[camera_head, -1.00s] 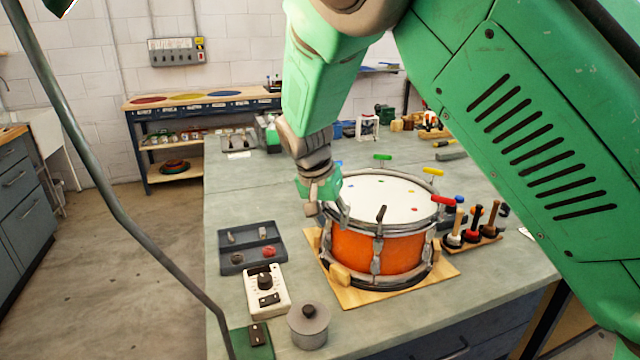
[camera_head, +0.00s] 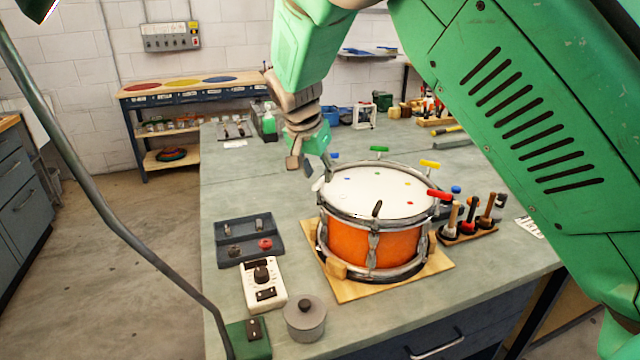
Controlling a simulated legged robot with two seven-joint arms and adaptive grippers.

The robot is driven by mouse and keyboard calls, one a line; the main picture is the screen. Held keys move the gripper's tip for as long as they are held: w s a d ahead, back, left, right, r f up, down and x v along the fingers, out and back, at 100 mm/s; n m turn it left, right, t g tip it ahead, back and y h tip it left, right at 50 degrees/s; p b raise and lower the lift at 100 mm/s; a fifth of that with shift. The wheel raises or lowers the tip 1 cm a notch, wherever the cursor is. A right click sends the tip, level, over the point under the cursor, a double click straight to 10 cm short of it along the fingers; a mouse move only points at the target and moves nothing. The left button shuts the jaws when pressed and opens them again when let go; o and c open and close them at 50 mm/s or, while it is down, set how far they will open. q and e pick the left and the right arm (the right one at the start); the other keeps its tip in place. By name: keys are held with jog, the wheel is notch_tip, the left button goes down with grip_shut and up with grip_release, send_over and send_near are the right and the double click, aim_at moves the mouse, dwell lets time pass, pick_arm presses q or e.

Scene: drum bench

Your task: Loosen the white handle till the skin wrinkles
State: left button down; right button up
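An orange drum (camera_head: 345,237) with a pale skin (camera_head: 385,190) stands on a wooden board (camera_head: 352,289) on the bench. The white handle (camera_head: 318,184) is at the left of its rim. Black (camera_head: 377,209), red (camera_head: 440,195), yellow (camera_head: 430,164), green (camera_head: 379,149) and blue (camera_head: 335,156) handles stand around the rim. My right gripper (camera_head: 309,166) hangs just above the white handle, its fingers apart, with nothing seen between them. The skin looks flat with small coloured dots; fine wrinkles are too small to tell. My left gripper is out of view.
Left of the drum are a dark tray (camera_head: 230,257), a white dial box (camera_head: 279,289) and a lidded grey pot (camera_head: 305,331). A rack of wooden-handled tools (camera_head: 468,236) stands right of the drum. Bench space behind the tray is clear.

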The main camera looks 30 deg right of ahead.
aim_at(319, 181)
jog(key=x, duration=0.2)
jog(key=shift+f, duration=0.3)
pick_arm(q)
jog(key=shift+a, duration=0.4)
pick_arm(e)
jog(key=shift+w+a+f, duration=0.15)
jog(key=shift+w+f, duration=0.05)
jog(key=shift+f, duration=0.3)
jog(key=shift+d, duration=0.25)
grip_shut()
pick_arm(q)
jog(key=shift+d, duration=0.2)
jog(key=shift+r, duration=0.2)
